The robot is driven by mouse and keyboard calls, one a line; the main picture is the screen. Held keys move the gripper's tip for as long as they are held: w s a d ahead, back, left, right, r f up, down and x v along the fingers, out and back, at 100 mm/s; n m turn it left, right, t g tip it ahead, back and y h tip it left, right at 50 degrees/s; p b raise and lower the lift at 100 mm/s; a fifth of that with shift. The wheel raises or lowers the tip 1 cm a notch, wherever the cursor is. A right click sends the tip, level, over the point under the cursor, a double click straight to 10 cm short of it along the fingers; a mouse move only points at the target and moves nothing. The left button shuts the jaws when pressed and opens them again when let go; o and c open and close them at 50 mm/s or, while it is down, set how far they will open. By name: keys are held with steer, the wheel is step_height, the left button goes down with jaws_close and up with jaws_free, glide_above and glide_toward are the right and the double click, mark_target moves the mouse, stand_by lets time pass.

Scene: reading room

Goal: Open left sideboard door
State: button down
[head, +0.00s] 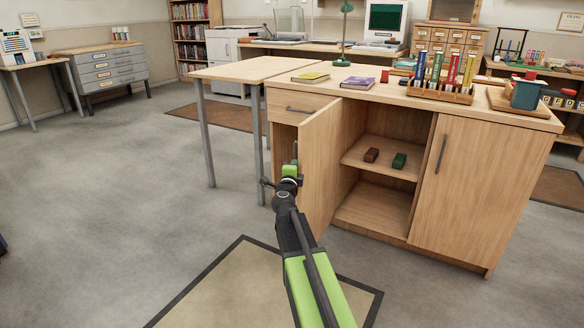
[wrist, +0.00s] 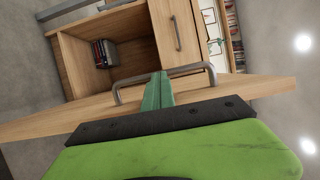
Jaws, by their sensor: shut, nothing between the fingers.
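The left sideboard door (head: 320,165) stands wide open, swung out toward me on the left side of the wooden sideboard (head: 470,190). My gripper (head: 291,165) is at the outer face of this door, with its green fingers shut and empty. In the wrist view the fingers (wrist: 158,90) overlap the grey bar handle (wrist: 192,69) of the door; I cannot tell whether they touch it. The door also shows in the wrist view as a slanting wooden panel (wrist: 255,88). The right door (head: 470,185) is closed.
Books (wrist: 104,53) sit in another niche below a drawer (wrist: 176,32). A table with metal legs (head: 204,130) adjoins at left.

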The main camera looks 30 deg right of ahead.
steer(key=w+a, duration=0.3)
steer(key=a, duration=0.6)
steer(key=shift+a, duration=0.35)
